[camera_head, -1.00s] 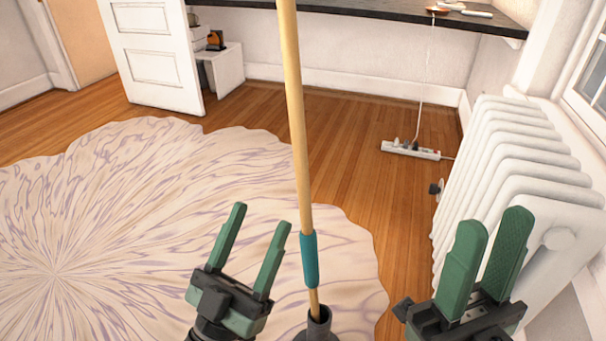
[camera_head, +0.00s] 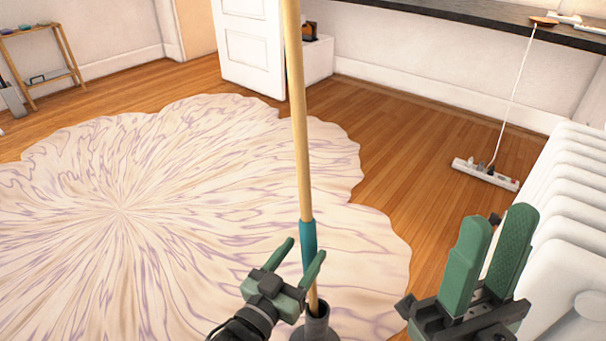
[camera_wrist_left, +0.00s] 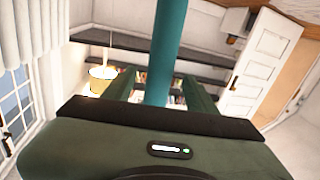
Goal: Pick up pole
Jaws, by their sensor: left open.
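The pole (camera_head: 299,140) is a light wooden stick with a teal sleeve (camera_head: 308,238) low on it. It stands nearly upright, its lower end in a dark grey socket (camera_head: 316,326). My left gripper (camera_head: 303,249) is open at the sleeve, one finger on each side of the pole in the picture. In the left wrist view, the teal part (camera_wrist_left: 167,45) rises between the fingers; contact cannot be told. My right gripper (camera_head: 500,215) is apart from the pole at the lower right, its fingers separated with nothing between them.
A white radiator (camera_head: 575,200) stands close to my right gripper. A pale, purple-veined rug (camera_head: 120,210) covers much of the wood floor. A power strip (camera_head: 485,174) with a cord lies near the dark counter (camera_head: 430,15). A white door (camera_head: 250,50) stands at the back.

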